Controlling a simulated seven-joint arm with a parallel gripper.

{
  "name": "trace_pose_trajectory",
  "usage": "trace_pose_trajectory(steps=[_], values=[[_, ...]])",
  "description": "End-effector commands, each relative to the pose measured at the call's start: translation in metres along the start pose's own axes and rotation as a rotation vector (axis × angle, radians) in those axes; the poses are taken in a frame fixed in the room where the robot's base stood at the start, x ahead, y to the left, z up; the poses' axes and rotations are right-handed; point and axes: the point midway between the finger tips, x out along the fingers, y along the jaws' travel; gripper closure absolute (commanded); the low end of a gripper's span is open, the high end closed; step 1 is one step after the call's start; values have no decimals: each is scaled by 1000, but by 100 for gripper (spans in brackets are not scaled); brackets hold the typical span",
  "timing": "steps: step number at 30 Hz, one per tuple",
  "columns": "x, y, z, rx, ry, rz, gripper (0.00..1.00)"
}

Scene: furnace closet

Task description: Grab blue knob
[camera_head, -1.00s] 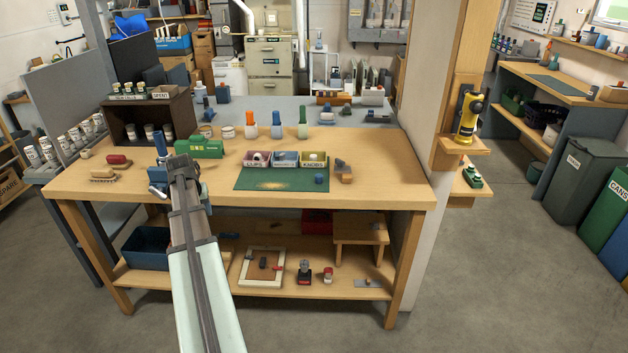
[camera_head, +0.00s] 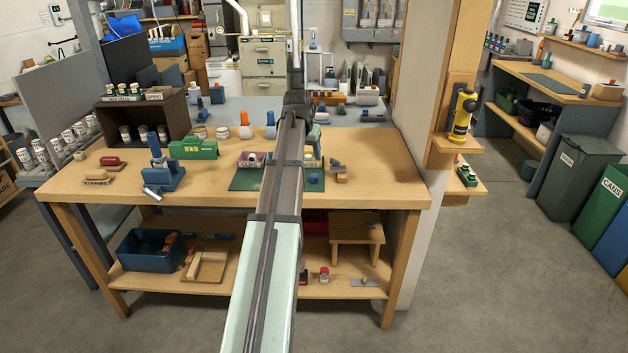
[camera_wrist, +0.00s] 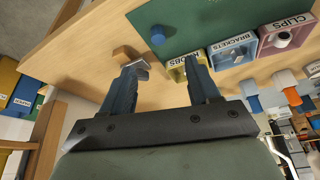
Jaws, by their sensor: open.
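The blue knob (camera_head: 313,178) is a small round piece on the green mat (camera_head: 247,181) at the front of the workbench, just right of my arm in the head view. In the wrist view the blue knob (camera_wrist: 157,36) stands on the mat near the top, beyond my fingertips. My gripper (camera_wrist: 165,68) is open with nothing between its fingers, apart from the knob. In the head view my gripper (camera_head: 295,104) is above the back part of the bench; my arm hides part of the mat and bins.
Beside the mat are the knobs bin (camera_wrist: 177,72), partly behind a finger, the brackets bin (camera_wrist: 232,52) and the clips bin (camera_wrist: 286,36). A wooden block piece (camera_head: 339,172) lies right of the knob. A blue press-like tool (camera_head: 161,170) stands left. The bench's right end is clear.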

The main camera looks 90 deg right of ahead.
Motion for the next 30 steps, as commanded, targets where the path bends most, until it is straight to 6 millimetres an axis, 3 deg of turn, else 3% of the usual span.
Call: trace_pose_trajectory(steps=[5,15,30], values=[[15,3,-2,4,-1,2,39],[69,3,-2,3,-1,1,39],[99,3,-2,3,0,1,39]])
